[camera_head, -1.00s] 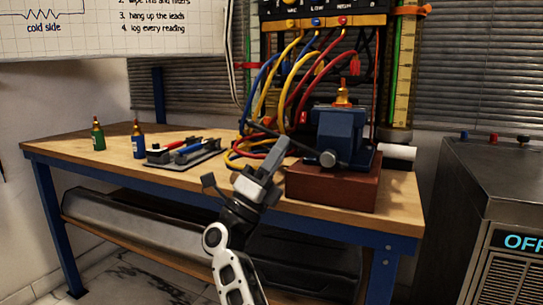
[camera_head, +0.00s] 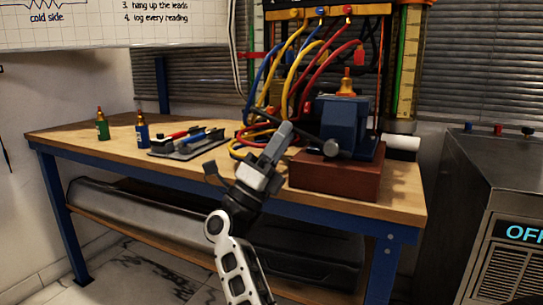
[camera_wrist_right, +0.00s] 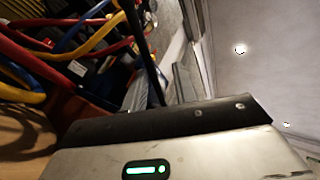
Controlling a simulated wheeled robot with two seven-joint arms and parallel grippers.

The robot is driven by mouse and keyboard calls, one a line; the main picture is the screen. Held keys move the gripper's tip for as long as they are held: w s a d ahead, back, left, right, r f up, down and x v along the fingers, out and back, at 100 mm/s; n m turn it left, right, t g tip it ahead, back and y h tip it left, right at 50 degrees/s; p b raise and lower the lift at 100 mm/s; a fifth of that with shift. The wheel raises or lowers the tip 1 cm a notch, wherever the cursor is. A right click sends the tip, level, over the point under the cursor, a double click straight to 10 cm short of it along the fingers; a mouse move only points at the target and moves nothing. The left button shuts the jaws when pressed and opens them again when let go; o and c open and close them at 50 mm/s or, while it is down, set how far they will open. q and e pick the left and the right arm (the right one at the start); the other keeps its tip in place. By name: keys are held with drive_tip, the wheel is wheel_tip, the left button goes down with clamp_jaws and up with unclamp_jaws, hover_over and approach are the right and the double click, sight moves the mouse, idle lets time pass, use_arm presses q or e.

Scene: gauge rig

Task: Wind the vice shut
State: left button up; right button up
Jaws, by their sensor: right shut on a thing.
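The blue vice (camera_head: 343,125) stands on a red-brown block (camera_head: 340,178) at the front right of the bench. A brass fitting (camera_head: 346,84) sits upright at its top. Its round screw end (camera_head: 331,148) faces me, with a thin dark handle bar (camera_head: 308,136) reaching up and left. My right gripper (camera_head: 284,132) is shut on this bar, left of the screw. In the right wrist view the dark bar (camera_wrist_right: 151,62) runs between the fingers (camera_wrist_right: 160,90). The vice jaws' gap is hard to make out. My left gripper is out of view.
Yellow, red and blue leads (camera_head: 292,70) hang close behind my gripper. A grey cabinet (camera_head: 480,190) stands right.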

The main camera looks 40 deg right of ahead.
drive_tip(key=v, duration=1.6)
drive_tip(key=shift+b, duration=0.4)
drive_tip(key=shift+r, duration=0.15)
